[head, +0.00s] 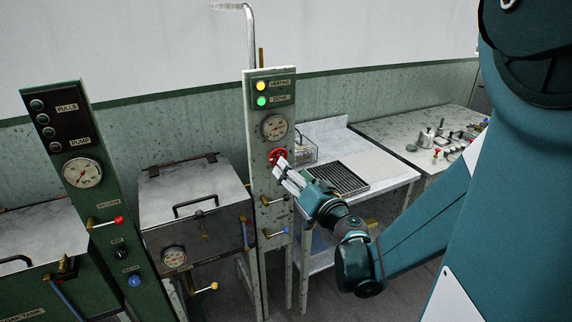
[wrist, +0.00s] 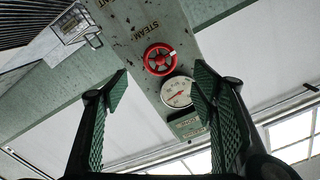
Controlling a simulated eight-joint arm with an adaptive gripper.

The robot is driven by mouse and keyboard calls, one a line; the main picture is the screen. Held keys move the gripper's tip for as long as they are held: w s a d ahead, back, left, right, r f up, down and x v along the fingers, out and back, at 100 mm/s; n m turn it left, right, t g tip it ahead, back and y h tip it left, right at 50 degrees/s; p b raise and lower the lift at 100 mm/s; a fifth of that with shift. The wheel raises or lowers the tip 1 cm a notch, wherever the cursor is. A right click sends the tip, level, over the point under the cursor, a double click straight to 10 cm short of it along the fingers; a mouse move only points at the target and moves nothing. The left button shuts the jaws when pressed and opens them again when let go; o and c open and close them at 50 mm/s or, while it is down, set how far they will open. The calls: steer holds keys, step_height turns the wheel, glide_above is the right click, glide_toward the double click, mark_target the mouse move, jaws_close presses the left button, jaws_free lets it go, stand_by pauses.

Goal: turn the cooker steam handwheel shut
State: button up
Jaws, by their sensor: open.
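The red steam handwheel (head: 279,155) is on the front of the tall narrow panel (head: 262,196), below a round gauge. In the wrist view the handwheel (wrist: 160,59) is a red spoked ring with a small white mark on its right rim, next to the word STEAM. My gripper (head: 284,166) is at the handwheel in the head view and covers its lower part. In the wrist view my gripper (wrist: 160,84) is open, with the handwheel showing beyond and between the two green pads. I cannot tell whether any finger touches it.
A gauge (head: 275,127) and yellow and green lamps sit above the wheel. Lever valves (head: 275,233) stick out below it. A lidded cooker (head: 193,190) stands left. A bench with a grating (head: 339,178) and a wire basket (head: 318,149) stands close on the right.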

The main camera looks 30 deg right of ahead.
mark_target(276, 154)
steer(key=shift+w+f+p, duration=0.1)
steer(key=shift+w+p, duration=0.5)
steer(key=shift+w, duration=0.95)
steer(key=shift+w, duration=0.1)
steer(key=shift+w+b, duration=0.5)
steer(key=shift+w, duration=3.3)
steer(key=c, duration=0.9)
